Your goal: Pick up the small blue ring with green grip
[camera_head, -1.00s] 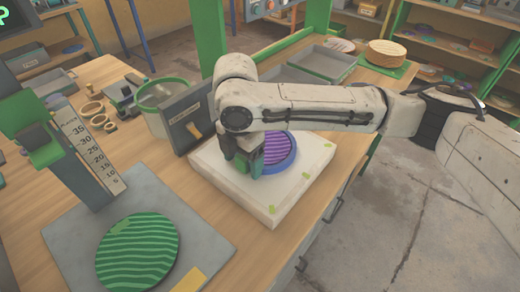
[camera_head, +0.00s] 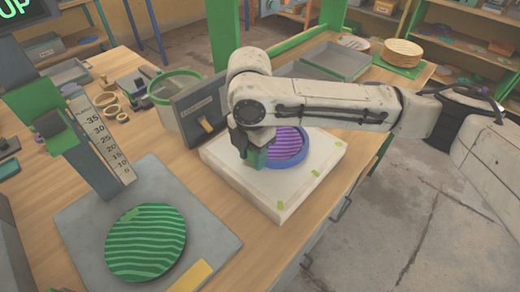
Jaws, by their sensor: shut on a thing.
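The small blue ring (camera_head: 302,157) lies around a purple striped disc (camera_head: 288,140) on a white square slab (camera_head: 325,160). My gripper (camera_head: 256,158) points down at the ring's left side, with a green piece between or at its fingers. It is shut on the ring's edge there, where the green grip is mostly hidden by the fingers. The ring appears still down on the slab, around the disc.
A green striped disc (camera_head: 146,243) lies on a grey plate (camera_head: 215,225) at front left, beside a scale post (camera_head: 98,145). A green-rimmed bin (camera_head: 160,95) and a dark panel (camera_head: 190,108) stand behind the slab. A grey tray (camera_head: 337,60) is at the back.

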